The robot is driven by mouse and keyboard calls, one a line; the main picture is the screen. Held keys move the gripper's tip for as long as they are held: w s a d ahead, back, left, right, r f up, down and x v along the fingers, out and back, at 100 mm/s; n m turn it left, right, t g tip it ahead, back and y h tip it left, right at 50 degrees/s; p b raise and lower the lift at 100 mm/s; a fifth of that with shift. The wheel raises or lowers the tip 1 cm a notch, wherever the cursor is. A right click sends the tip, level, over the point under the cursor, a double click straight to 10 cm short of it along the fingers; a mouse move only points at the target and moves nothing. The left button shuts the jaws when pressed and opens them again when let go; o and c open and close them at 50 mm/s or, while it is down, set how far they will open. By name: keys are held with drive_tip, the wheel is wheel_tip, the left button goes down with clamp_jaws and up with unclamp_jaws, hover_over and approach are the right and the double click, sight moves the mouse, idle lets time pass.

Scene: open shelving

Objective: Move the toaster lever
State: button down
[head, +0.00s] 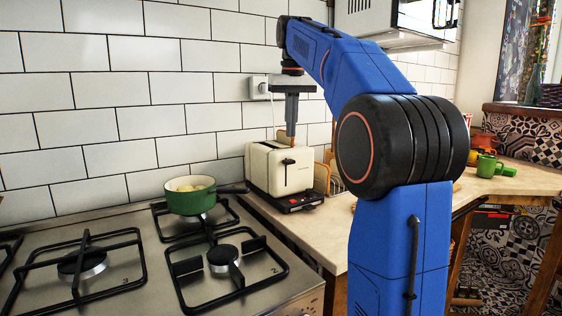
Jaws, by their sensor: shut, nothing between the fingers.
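A cream toaster (272,176) with a black base stands on the wooden counter against the tiled wall. Its black lever (288,162) is near the top of the face turned to me. My gripper (291,138) points straight down just above the toaster's top edge, over the lever. Its fingers are shut and hold nothing. I cannot tell whether the fingertips touch the toaster.
A gas hob (130,270) with black grates fills the left front. A green pot (190,196) on it points its handle toward the toaster. A wall socket (260,88) is behind my gripper. Green mugs (488,166) stand at the right.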

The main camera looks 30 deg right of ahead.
sight(289, 160)
drive_tip(key=shift+f, duration=0.1)
idle(0.3)
drive_tip(key=shift+w+d+f, duration=0.1)
drive_tip(key=shift+w+f, duration=0.1)
drive_tip(key=shift+f, duration=1.5)
drive_tip(key=shift+w+f, duration=0.15)
drive_tip(key=shift+f, duration=1.55)
wheel_tip(289, 160, down, 6)
drive_tip(key=s, duration=0.3)
drive_tip(key=shift+a, duration=0.4)
drive_tip(key=shift+r, duration=0.2)
